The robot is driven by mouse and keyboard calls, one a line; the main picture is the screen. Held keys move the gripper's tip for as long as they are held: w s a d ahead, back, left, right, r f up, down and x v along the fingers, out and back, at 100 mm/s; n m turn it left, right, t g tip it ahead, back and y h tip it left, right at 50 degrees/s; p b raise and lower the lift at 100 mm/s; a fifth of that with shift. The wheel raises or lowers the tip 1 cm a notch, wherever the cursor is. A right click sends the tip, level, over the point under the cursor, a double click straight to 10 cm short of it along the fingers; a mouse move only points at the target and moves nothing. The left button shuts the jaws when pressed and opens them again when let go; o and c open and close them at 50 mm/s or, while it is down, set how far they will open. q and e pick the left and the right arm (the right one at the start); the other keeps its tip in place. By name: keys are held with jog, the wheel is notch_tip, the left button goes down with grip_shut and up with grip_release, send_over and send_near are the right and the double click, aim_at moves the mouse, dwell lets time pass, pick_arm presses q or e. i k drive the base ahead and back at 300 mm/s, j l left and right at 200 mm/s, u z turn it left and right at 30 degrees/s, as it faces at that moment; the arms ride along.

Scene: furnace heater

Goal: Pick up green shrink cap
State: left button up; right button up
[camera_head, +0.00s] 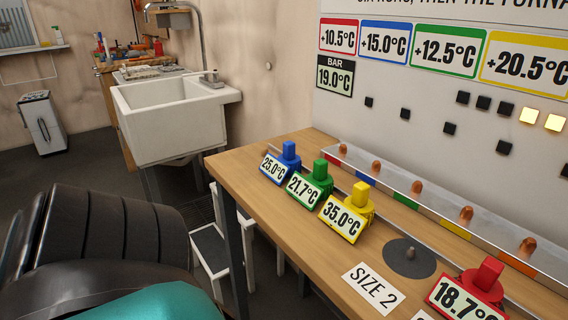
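The green shrink cap (320,170) stands upright on the wooden workbench, at a green block with a sign reading 21.7°C (302,190). It is between a blue cap (289,150) with a 25.0°C sign and a yellow cap (361,194) with a 35.0°C sign. A red cap (489,272) with an 18.7°C sign stands nearer, at the lower right. Neither of my grippers shows in the head view.
The wooden workbench (243,170) has a clear strip in front of the caps. Behind them runs a rail with several copper-coloured pieces (417,187). A dark disc (408,258) and a SIZE 2 label (373,287) lie nearer. A white sink (165,120) stands behind.

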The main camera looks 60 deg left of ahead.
aim_at(318, 186)
jog(key=u, duration=1.6)
jog(key=j+z, duration=0.2)
jog(key=j, duration=0.65)
jog(key=k+j+z, duration=0.2)
jog(key=j, duration=0.65)
jog(key=i, duration=0.1)
